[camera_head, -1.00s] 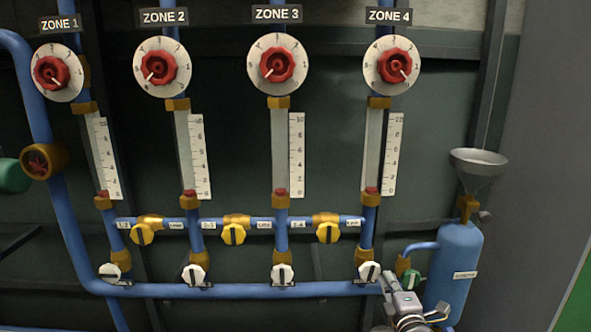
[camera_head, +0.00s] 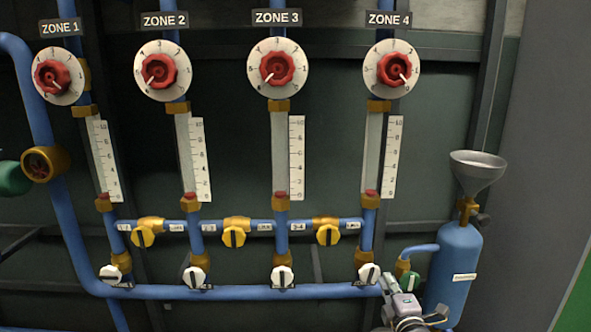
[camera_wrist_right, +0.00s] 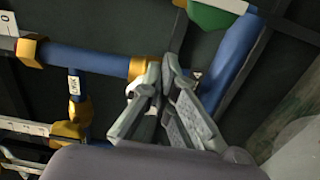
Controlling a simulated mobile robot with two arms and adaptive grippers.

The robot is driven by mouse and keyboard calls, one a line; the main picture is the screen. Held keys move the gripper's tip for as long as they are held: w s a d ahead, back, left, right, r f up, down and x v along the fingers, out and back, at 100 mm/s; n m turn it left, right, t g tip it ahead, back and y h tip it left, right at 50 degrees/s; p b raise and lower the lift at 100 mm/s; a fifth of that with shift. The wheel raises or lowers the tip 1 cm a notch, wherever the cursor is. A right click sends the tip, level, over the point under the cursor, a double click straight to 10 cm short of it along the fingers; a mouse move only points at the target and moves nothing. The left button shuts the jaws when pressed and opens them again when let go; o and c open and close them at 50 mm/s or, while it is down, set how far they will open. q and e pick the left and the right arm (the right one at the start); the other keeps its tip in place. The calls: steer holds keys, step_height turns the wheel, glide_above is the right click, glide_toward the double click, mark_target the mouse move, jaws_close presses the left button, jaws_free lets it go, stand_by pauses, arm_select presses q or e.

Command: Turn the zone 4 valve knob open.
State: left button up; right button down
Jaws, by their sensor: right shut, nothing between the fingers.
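Higher up, under the ZONE 4 sign (camera_head: 388,18), is a red dial knob (camera_head: 394,69) on a white round scale. My right gripper (camera_head: 386,282) is shut and empty just right of the white knob. In the right wrist view its fingers (camera_wrist_right: 167,68) cover part of a white knob (camera_wrist_right: 146,98). I cannot tell whether they touch it. My left gripper is not in view.
Several yellow valves, such as one (camera_head: 328,234), sit on the cross pipe above. The blue bottom pipe (camera_head: 230,291) runs left.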

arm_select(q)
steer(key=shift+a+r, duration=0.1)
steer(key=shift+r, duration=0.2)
arm_select(e)
steer(key=shift+w+d+r, duration=0.1)
steer(key=shift+w+r, duration=0.05)
steer(key=shift+r, duration=0.35)
steer(key=shift+w+d+r, duration=0.1)
steer(key=shift+r, duration=0.4)
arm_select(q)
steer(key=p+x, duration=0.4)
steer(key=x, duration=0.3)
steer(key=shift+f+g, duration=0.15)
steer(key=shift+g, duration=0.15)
arm_select(e)
steer(key=s, duration=0.3)
steer(key=s+f, duration=0.1)
steer(key=s, duration=0.1)
steer(key=shift+s+d+f, duration=0.15)
steer(key=shift+s+f, duration=0.05)
steer(key=shift+s, duration=0.2)
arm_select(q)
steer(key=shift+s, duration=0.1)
